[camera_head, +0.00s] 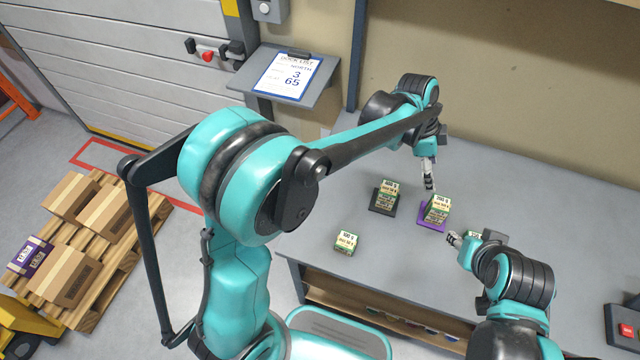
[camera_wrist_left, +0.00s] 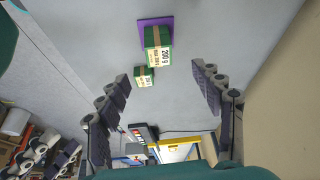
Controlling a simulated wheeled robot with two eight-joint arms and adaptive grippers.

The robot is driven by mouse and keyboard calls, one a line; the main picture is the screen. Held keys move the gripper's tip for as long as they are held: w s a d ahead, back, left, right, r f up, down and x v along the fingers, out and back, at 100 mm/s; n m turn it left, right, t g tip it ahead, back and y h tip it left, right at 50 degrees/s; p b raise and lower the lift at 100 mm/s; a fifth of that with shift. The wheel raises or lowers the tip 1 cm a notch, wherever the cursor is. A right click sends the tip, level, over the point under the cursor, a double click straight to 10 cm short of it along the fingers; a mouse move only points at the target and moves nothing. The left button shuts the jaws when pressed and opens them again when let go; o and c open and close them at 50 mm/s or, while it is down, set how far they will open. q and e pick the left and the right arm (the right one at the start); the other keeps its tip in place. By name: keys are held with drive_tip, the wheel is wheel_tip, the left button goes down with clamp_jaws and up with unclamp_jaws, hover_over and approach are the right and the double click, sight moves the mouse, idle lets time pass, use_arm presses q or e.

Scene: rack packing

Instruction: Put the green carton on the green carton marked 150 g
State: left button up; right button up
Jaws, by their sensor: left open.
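A green carton stack marked 200 g (camera_head: 437,207) stands on the purple mat (camera_head: 424,227); its top also shows in the left wrist view (camera_wrist_left: 157,42). A second green stack (camera_head: 387,193) stands on the black mat (camera_head: 377,208), its marking too small to read surely. A single green carton (camera_head: 345,243) lies on the bare table at the front left. Another green carton (camera_head: 474,233) is partly hidden behind my right gripper (camera_head: 453,239), whose jaw state is unclear. My left gripper (camera_head: 429,182) is open and empty, just above and behind the 200 g stack. I cannot pick out a 150 g marking.
The grey table (camera_head: 560,240) is clear on the right and at the back. A red-buttoned box (camera_head: 626,330) stands at its right edge. A clipboard (camera_head: 290,76) sits on a small shelf at the back. A loaded pallet (camera_head: 110,290) is on the floor at the left.

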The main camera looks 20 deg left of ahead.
use_arm(q)
drive_tip(key=s+a+r+n+t+y, duration=0.1)
drive_tip(key=s+a+n+t+y, duration=0.1)
drive_tip(key=s+a+n, duration=0.6)
drive_tip(key=s+a+r+n+t+y, duration=0.2)
drive_tip(key=s+a+n, duration=0.6)
drive_tip(key=a, duration=1)
drive_tip(key=s+t, duration=0.2)
drive_tip(key=shift+s+r+n+t, duration=0.25)
drive_tip(key=shift+n+t, duration=0.05)
drive_tip(key=shift+d, duration=0.1)
